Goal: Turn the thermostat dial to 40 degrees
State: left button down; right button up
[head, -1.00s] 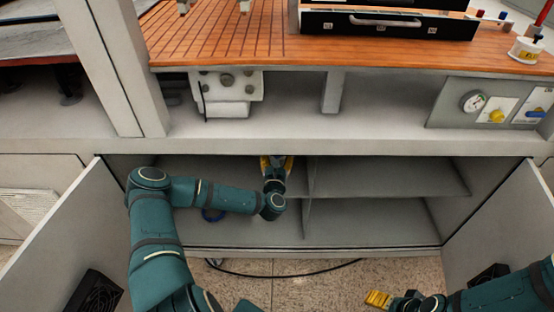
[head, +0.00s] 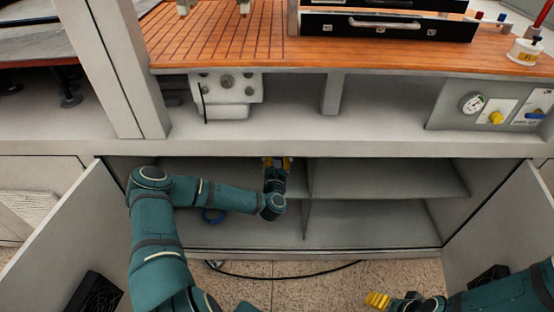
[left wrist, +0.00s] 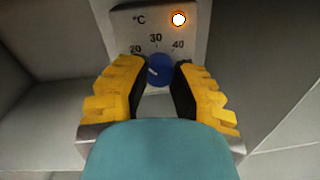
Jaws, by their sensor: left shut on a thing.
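The thermostat panel (left wrist: 207,25) shows in the left wrist view, with "°C" and the marks 20, 30 and 40 above a round blue dial (left wrist: 160,66). The dial's white pointer line points to the upper left, near the 20 mark. My left gripper (left wrist: 159,88) has its yellow fingers on either side of the dial and is shut on it. In the head view this gripper (head: 277,163) is inside the open cabinet under the bench, and the dial is hidden. My right gripper (head: 377,300) is low at the right, away from the panel; its jaw opening is unclear.
A lamp (left wrist: 179,19) glows on the panel's top right. The open cabinet doors (head: 50,235) (head: 505,225) flank my arms. A vertical divider (head: 308,200) stands right of my left gripper. A black cable (head: 290,277) crosses the ground.

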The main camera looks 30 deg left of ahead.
pick_arm(q)
jog(key=m+p, duration=0.2)
jog(key=m, duration=0.7)
jog(key=shift+a+g, duration=0.1)
jog(key=shift+g, duration=0.2)
jog(key=shift+a+r+m+y+p, duration=0.1)
jog(key=shift+m+y+p, duration=0.35)
jog(key=shift+m, duration=3.25)
jog(key=c, duration=0.7)
grip_release()
